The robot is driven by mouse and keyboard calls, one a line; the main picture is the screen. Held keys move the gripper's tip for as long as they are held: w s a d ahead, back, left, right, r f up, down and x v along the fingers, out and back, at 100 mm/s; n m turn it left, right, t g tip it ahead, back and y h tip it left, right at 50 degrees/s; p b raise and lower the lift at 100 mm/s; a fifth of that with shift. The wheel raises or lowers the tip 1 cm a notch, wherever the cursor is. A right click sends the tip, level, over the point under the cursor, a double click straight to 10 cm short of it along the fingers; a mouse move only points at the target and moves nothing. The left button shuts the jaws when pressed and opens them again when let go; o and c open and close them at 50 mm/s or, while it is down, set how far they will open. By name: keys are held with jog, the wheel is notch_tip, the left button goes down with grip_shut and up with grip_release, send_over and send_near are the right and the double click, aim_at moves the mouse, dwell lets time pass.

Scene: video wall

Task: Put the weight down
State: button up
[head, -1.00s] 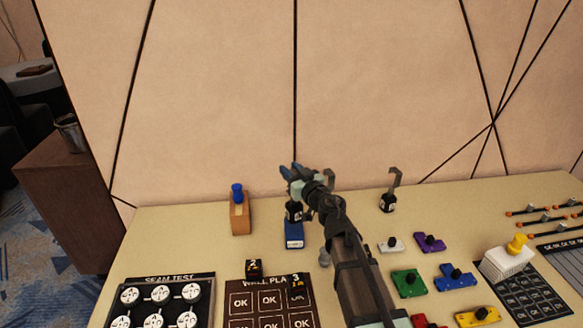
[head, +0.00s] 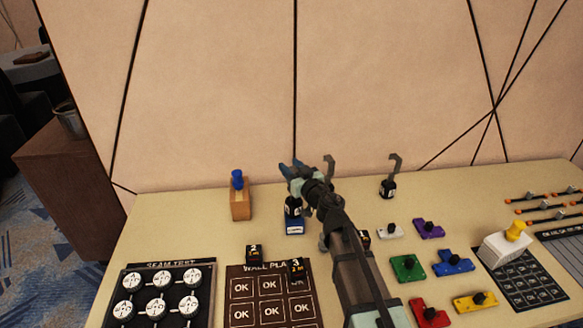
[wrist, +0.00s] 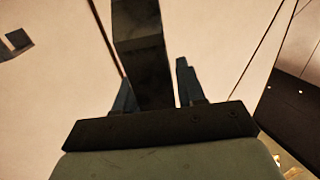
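A black weight (head: 293,207) with a pale label hangs upright just under my gripper (head: 291,170). My gripper is shut on its upper part, near the wall. In the wrist view a dark bar (wrist: 140,55), apparently the weight's hook, stands between the fingers of my gripper (wrist: 157,88). A blue block (head: 295,228) with a white label on its front sits directly below the weight. The weight overlaps the block's top in the head view. I cannot tell whether they touch.
A wooden block with a blue knob (head: 238,182) stands left. Colored knobbed pieces (head: 408,268), button panels (head: 270,288) and numbered black cubes (head: 253,253) lie nearer.

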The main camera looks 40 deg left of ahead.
jog(key=o, duration=0.3)
jog(key=shift+d+r, duration=0.1)
jog(key=shift+r, duration=0.05)
jog(key=shift+v, duration=5.9)
